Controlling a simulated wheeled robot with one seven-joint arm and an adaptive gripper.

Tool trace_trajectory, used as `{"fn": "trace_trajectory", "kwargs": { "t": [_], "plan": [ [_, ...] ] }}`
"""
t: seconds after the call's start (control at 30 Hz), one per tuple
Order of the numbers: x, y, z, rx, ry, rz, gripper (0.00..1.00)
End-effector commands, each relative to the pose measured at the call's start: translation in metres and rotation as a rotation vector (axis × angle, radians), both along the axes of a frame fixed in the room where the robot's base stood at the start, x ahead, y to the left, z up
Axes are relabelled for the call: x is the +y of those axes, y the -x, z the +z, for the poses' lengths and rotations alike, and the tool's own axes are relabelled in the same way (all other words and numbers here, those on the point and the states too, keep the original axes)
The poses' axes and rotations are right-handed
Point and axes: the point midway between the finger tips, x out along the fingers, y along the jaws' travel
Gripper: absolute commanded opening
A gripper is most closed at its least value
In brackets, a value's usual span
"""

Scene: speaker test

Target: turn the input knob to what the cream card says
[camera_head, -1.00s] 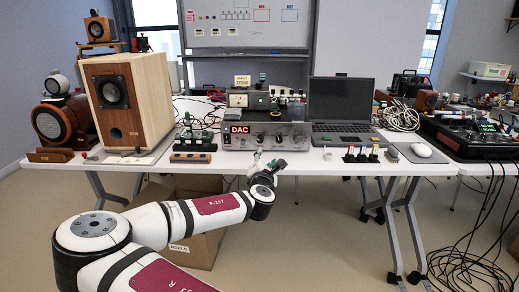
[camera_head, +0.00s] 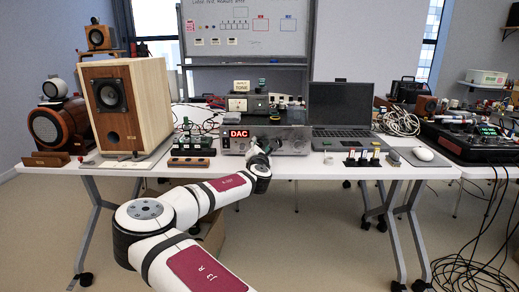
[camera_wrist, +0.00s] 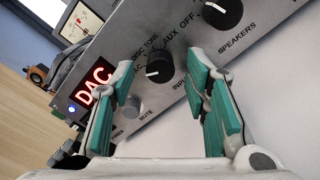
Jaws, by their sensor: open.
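The input knob (camera_wrist: 160,67) is black with a white mark pointing left toward partly hidden lettering ending in "AC". It sits on the silver amplifier's front panel (camera_head: 293,141). The red display (camera_wrist: 96,84) reads DAC, also in the head view (camera_head: 239,134). My gripper (camera_wrist: 160,65) is open, its green-padded fingers to either side of the knob in the wrist view, with gaps; I cannot tell how far it is from the panel. The cream card (camera_head: 241,86) stands behind the amplifier; it says INPUT and a small word like "TONE" or "TUNE(R)", hard to read.
The speakers knob (camera_wrist: 222,12), marked OFF, is close to my right finger. A grey mute button (camera_wrist: 132,104) is below the input knob. A laptop (camera_head: 341,112) stands right of the amplifier and a wooden speaker (camera_head: 126,105) left. Small items line the table's front edge.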

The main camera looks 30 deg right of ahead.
Motion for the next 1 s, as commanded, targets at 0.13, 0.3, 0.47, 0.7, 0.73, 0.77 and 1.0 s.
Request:
{"fn": "trace_trajectory", "kwargs": {
  "t": [0.13,0.3,0.47,0.7,0.73,0.77,1.0],
  "plan": [
    [-0.0052,-0.007,0.0001,0.0,0.0,-0.001,0.42],
    [-0.0063,-0.0085,0.0005,0.0,0.0,-0.001,0.42],
    [-0.0062,-0.0084,0.0004,0.0,0.0,-0.001,0.38],
    [-0.006,-0.0083,0.0004,-0.001,-0.001,-0.001,0.0],
    [-0.0061,-0.0082,0.0003,-0.001,-0.001,-0.001,0.0],
    [-0.0061,-0.0082,0.0003,-0.001,-0.001,-0.001,0.0],
    [-0.0062,-0.0081,-0.0001,-0.018,-0.027,-0.001,0.0]
  ]
}}
